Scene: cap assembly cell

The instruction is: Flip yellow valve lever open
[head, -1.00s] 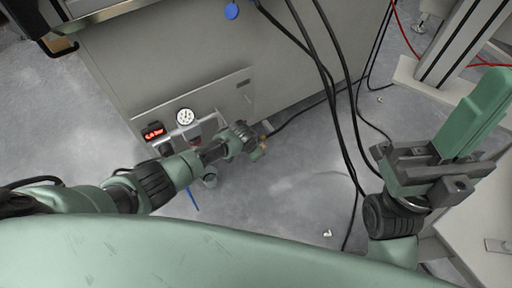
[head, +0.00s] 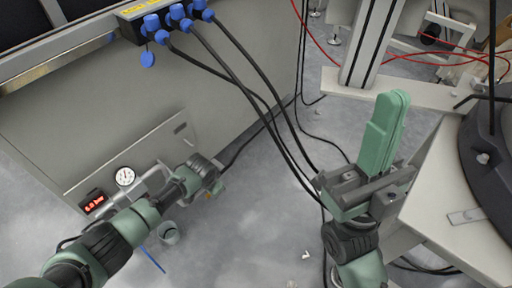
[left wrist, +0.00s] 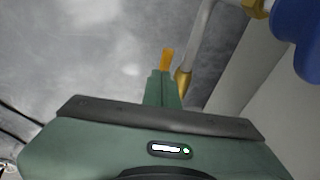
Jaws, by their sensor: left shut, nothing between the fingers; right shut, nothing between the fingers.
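The yellow valve lever (left wrist: 167,59) shows orange-yellow in the left wrist view, just beyond the fingertips of my left gripper (left wrist: 162,76). It overlaps the fingertips in the picture; I cannot tell whether they touch. A brass fitting (left wrist: 183,82) on a grey pipe (left wrist: 199,40) is close on its right. In the head view my left gripper (head: 214,189) is low in front of the cabinet, its fingers small and partly hidden by my wrist; the lever is hard to make out there. My right gripper (head: 390,98) is shut and empty, pointing up at the right.
A pressure gauge (head: 125,176) and a red display (head: 94,202) sit on the cabinet (head: 110,110) beside my left arm. Black cables (head: 250,90) hang from blue plugs to the floor. A blue part (left wrist: 299,38) is near the pipe. A pale table (head: 440,200) stands right.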

